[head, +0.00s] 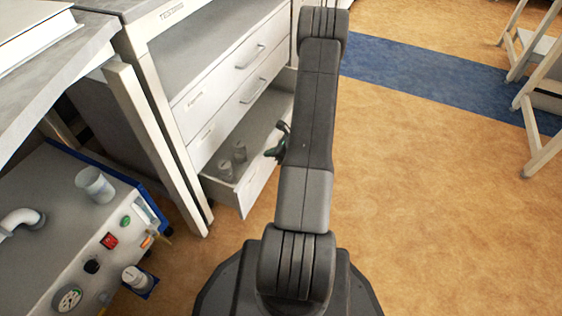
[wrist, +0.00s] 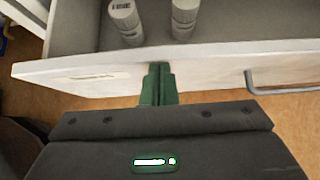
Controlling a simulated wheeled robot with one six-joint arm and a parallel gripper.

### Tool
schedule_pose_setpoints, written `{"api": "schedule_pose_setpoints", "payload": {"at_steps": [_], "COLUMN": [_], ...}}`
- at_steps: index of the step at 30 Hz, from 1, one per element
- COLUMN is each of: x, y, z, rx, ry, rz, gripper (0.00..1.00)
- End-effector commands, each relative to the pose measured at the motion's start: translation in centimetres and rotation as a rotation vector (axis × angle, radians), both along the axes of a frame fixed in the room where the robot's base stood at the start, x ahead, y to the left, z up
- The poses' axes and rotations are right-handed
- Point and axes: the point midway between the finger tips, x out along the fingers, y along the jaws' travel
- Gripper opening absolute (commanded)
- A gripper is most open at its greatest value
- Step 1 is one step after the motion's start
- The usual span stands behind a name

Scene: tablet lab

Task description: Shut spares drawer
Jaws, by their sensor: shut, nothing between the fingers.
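The spares drawer (head: 243,183) is the bottom drawer of the grey cabinet, and it stands open in the head view. Its front panel (wrist: 215,68) crosses the wrist view, with a label on the left and a handle (wrist: 285,78) on the right. Two small grey containers stand inside it, one (wrist: 126,20) left and one (wrist: 185,15) right. My gripper (wrist: 158,70) is shut and empty, its green fingertips at the drawer front, left of the handle. I cannot tell whether they touch. In the head view my arm hides part of the drawer front.
Two upper drawers (head: 235,95) of the cabinet are shut. A machine (head: 70,240) with knobs and a gauge stands at the lower left, beside a table leg (head: 155,145). The floor (head: 440,210) to the right is clear. Wooden frames stand at the far right.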

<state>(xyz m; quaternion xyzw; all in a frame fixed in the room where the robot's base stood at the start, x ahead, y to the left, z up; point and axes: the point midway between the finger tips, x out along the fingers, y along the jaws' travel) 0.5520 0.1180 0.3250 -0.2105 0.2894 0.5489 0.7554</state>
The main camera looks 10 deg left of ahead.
Motion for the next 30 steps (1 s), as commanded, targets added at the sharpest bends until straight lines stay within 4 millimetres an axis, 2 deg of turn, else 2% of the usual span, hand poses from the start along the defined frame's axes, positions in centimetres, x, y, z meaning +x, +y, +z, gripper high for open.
{"api": "schedule_pose_setpoints", "payload": {"at_steps": [1,6,15,21,30], "x": [0.4,1.7,3.3,3.8,3.9], "y": [1.4,5.4,10.3,11.7,12.0], "z": [-0.1,-0.1,-0.1,-0.1,0.0], "rx": [-0.001,-0.001,-0.001,-0.001,-0.001], "ry": [-0.002,-0.002,-0.001,0.0,0.0], "rz": [0.008,0.006,0.003,0.001,0.001], "gripper": [0.0,0.0,0.0,0.0,0.0]}}
